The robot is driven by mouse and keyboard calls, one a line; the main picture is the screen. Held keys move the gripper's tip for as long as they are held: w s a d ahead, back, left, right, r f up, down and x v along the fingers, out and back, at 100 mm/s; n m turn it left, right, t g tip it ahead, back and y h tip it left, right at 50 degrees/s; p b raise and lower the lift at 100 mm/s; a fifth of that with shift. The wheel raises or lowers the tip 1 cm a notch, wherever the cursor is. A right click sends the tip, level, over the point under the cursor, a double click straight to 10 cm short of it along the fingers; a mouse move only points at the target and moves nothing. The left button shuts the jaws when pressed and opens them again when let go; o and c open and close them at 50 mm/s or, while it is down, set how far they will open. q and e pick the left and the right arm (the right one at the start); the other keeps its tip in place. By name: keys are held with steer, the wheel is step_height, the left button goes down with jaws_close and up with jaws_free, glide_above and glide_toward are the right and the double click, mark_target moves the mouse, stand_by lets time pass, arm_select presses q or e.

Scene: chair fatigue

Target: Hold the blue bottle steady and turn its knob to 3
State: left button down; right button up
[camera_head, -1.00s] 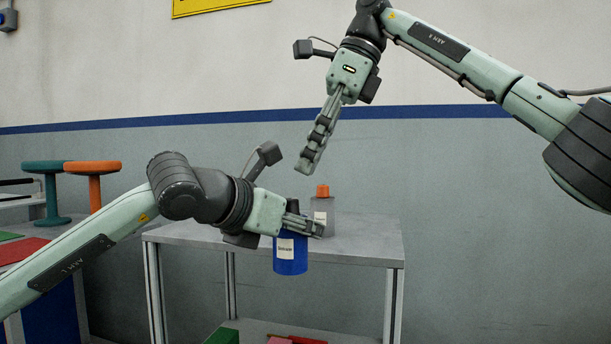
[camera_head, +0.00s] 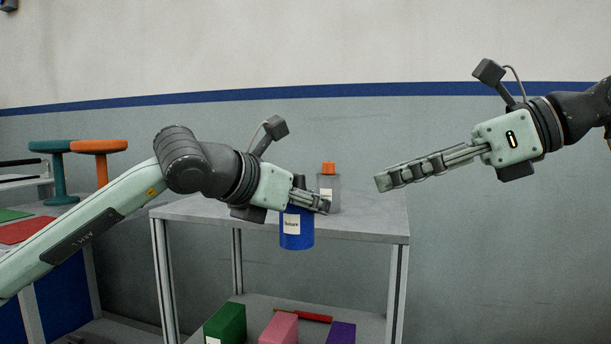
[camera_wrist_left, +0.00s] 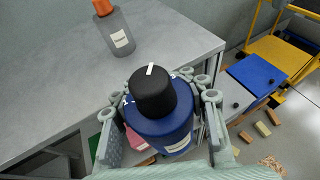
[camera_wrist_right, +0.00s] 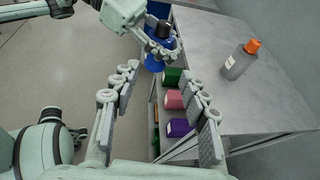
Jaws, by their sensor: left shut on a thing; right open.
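The blue bottle (camera_head: 297,234) has a pale label and a black knob (camera_wrist_left: 152,92) on top with a white pointer line. My left gripper (camera_head: 322,204) is shut on the bottle's upper part and holds it upright at the front edge of the grey table. In the left wrist view the bottle (camera_wrist_left: 165,132) sits between the fingers; the pointer aims toward the top of the picture. The bottle also shows in the right wrist view (camera_wrist_right: 154,62).
A grey bottle with an orange cap (camera_head: 328,184) stands on the grey table (camera_head: 365,222) behind the blue bottle. Green (camera_head: 226,324), pink (camera_head: 279,329) and purple (camera_head: 341,333) boxes lie on the lower shelf. Teal and orange stools (camera_head: 98,148) stand at left.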

mark_target(305, 188)
steer(key=w+a, duration=0.2)
steer(key=a, duration=0.1)
steer(key=w+a, duration=0.1)
steer(key=a, duration=0.3)
steer(key=w+a, duration=0.2)
steer(key=a, duration=0.2)
steer(key=shift+w+a+f, duration=0.25)
steer(key=shift+w+f, duration=0.05)
steer(key=shift+w+a+f, duration=0.25)
steer(key=shift+a, duration=0.25)
steer(key=shift+c, duration=0.6)
jaws_close()
